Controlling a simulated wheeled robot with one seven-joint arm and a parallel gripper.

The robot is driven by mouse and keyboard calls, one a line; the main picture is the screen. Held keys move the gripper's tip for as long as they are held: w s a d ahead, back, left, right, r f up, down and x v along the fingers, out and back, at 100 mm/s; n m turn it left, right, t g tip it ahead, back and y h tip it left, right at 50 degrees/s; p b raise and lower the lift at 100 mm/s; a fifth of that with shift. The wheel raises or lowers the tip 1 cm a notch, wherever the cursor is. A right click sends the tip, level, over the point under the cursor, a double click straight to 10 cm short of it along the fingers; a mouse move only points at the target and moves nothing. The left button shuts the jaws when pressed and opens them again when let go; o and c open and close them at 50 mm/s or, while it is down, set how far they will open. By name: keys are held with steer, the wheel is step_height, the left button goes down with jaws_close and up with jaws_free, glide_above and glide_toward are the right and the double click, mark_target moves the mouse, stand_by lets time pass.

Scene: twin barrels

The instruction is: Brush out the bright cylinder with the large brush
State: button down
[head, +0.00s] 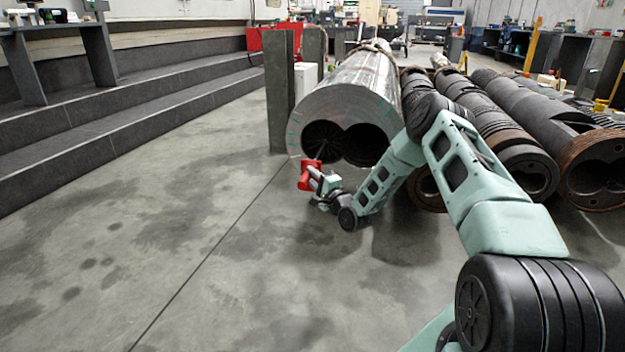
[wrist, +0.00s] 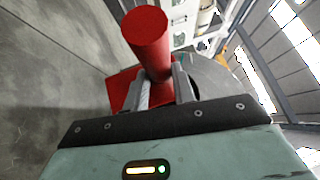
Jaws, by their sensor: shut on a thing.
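The bright cylinder (head: 350,92) is a large silver twin-bore barrel lying lengthwise, its open end facing me in the head view. Its two dark round bores sit side by side. My gripper (head: 318,178) is low in front of the left bore. It is shut on the red grip of the brush (head: 305,175), which also shows between my gripper's fingers (wrist: 162,88) in the wrist view as a red round bar and red plate (wrist: 148,38). A thin rod seems to run from the grip up to the left bore. Bristles are hard to tell in the dark bore.
Darker barrels (head: 507,150) lie to the right, one with a rusty flange (head: 592,180). A grey post (head: 279,92) stands just left of the bright cylinder. Grey steps (head: 120,105) line the left side. The floor (head: 170,250) at front left is clear.

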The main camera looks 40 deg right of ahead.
steer(key=shift+w+d+b, duration=0.9)
steer(key=shift+w+d, duration=0.45)
steer(key=shift+d, duration=0.25)
steer(key=shift+w+d+b, duration=1)
steer(key=shift+w+d, duration=0.25)
steer(key=shift+d, duration=0.1)
steer(key=shift+s+a+f+p, duration=0.1)
steer(key=shift+s+a+p, duration=1.25)
steer(key=shift+a, duration=0.15)
steer(key=shift+s+a+p, duration=1.05)
steer(key=shift+s+a, duration=0.25)
steer(key=shift+a, duration=0.3)
